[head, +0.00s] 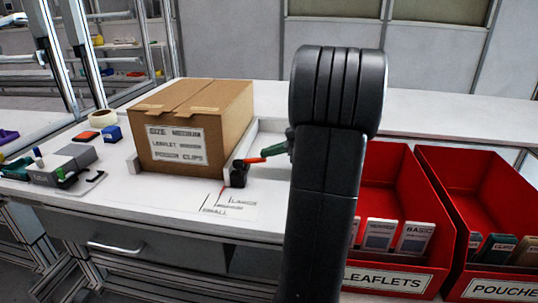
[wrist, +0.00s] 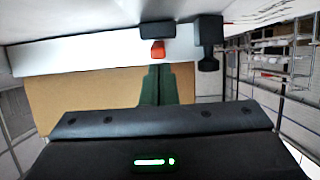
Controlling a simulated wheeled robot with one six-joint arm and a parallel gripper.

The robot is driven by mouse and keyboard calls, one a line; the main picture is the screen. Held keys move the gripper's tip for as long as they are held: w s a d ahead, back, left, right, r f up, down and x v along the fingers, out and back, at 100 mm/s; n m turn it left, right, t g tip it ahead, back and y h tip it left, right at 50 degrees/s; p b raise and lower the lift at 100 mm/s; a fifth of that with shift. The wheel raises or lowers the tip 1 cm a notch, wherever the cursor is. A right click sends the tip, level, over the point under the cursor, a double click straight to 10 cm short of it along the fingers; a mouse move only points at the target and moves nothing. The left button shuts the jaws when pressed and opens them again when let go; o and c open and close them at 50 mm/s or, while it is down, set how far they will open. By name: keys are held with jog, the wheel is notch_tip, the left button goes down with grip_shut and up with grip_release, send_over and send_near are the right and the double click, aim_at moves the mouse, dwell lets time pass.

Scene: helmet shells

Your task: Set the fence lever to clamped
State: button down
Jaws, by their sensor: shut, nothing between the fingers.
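The fence lever (head: 251,160) is a short orange-red handle. In the head view it reaches right and slightly up from a black clamp block (head: 238,175) by the box's front right corner. In the wrist view the lever's red end (wrist: 158,48) shows beyond the fingertips, with black clamp parts (wrist: 208,45) around it. My gripper (head: 268,152) has green fingers, shut and empty, close to the lever's right end. They also show closed together in the wrist view (wrist: 154,68). I cannot tell whether they touch the lever.
A cardboard box (head: 230,115) stands left of the lever. Printed size marks (head: 230,205) lie on the white bench in front. Red bins (head: 400,180) with cartons stand at the right. Tape (head: 102,118), small blocks and a grey device (head: 62,165) lie at the left.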

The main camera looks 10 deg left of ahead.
jog(key=shift+d, duration=0.1)
jog(key=shift+d+b, duration=0.35)
jog(key=shift+d, duration=0.35)
jog(key=shift+f, duration=0.1)
